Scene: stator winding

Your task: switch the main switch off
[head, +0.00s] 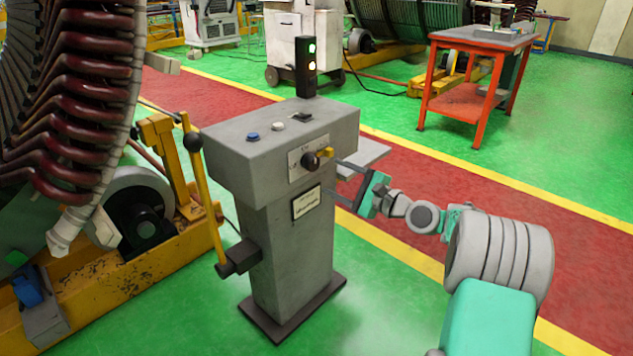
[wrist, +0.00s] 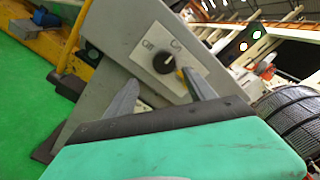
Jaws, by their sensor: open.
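The main switch (head: 311,161) is a round dark knob with a yellow part sticking out to the right, on a pale plate on the front of the grey control pedestal. In the wrist view, the knob (wrist: 164,62) sits between the labels "Off" on the left and "On" on the right. The yellow part is partly hidden behind a finger, and I cannot tell the exact setting. My gripper (head: 332,177) is open and empty, close in front of the pedestal. In the wrist view, its fingers (wrist: 158,78) are spread just below the knob, apart from it as far as I can tell.
The pedestal (head: 268,225) has a blue button (head: 253,137), a white button (head: 278,126) and a lit signal lamp (head: 307,65) on top. A yellow lever (head: 203,195) stands to its left, by the large coil machine (head: 80,110). An orange table (head: 480,55) stands behind.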

